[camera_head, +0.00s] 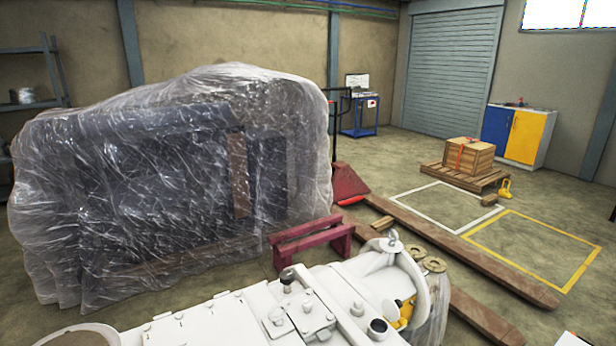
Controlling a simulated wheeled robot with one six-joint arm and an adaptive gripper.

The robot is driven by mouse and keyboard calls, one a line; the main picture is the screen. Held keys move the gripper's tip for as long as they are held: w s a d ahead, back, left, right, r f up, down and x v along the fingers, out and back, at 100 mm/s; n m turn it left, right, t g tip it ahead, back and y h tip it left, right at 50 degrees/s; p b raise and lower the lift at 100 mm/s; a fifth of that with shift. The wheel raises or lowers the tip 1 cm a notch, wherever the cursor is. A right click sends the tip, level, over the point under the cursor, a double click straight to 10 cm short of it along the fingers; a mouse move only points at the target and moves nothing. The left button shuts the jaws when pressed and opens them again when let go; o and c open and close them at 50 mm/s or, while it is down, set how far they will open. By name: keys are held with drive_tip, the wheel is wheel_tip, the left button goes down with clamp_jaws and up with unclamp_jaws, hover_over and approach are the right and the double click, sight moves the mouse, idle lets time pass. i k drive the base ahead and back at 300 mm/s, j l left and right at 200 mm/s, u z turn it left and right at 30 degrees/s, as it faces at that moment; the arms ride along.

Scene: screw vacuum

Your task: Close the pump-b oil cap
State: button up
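A white pump (230,325) fills the lower middle of the picture, cut off by the bottom edge. A small dark-topped cap or plug (287,279) stands upright on its top. A second dark round cap or opening (378,328) sits nearer its right end. I cannot tell which of these is the pump-b oil cap, or whether it is open or closed. A lifting eye (393,238) and yellow parts (404,312) show at the pump's right end. My gripper is not in view.
A large plastic-wrapped machine (170,190) stands behind the pump at left. A crate on a pallet (465,177) stands farther back.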

sight(391, 309)
drive_tip(key=i+l, duration=0.2)
drive_tip(key=l, duration=0.2)
drive_tip(key=i+l+z, duration=0.1)
drive_tip(key=l, duration=0.3)
drive_tip(key=i+l, duration=0.3)
drive_tip(key=l+z, duration=0.05)
drive_tip(key=l, duration=0.05)
